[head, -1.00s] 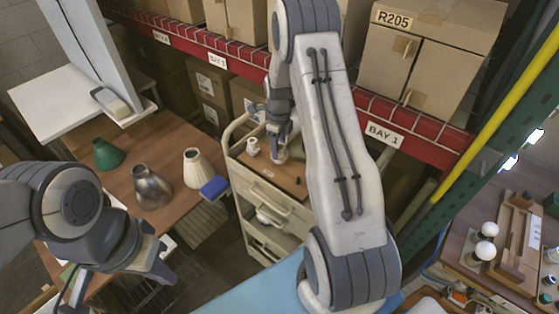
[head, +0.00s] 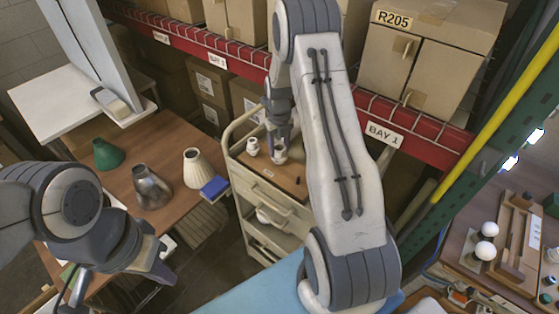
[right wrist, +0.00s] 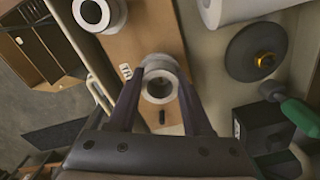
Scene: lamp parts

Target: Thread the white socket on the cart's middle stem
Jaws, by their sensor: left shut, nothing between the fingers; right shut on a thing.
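The cart (head: 240,172) stands in the middle of the head view, with a wood-brown top. My right gripper (head: 281,150) reaches down over this top and is shut on a white ring-shaped socket (right wrist: 160,76). In the right wrist view the socket sits between the fingertips of the right gripper (right wrist: 158,90), its round opening showing. A second white round part (head: 252,146) stands to its left on the cart; it also shows in the right wrist view (right wrist: 97,12). I cannot make out the middle stem. My left gripper (head: 152,266) is shut and empty at lower left, away from the cart.
A grey disc with a brass centre (right wrist: 256,52), a green-handled tool (right wrist: 298,112) and a dark box (right wrist: 262,128) lie right of the socket in the right wrist view. A table with green (head: 108,154), metallic (head: 151,187) and cream shades (head: 197,168) stands left of the cart.

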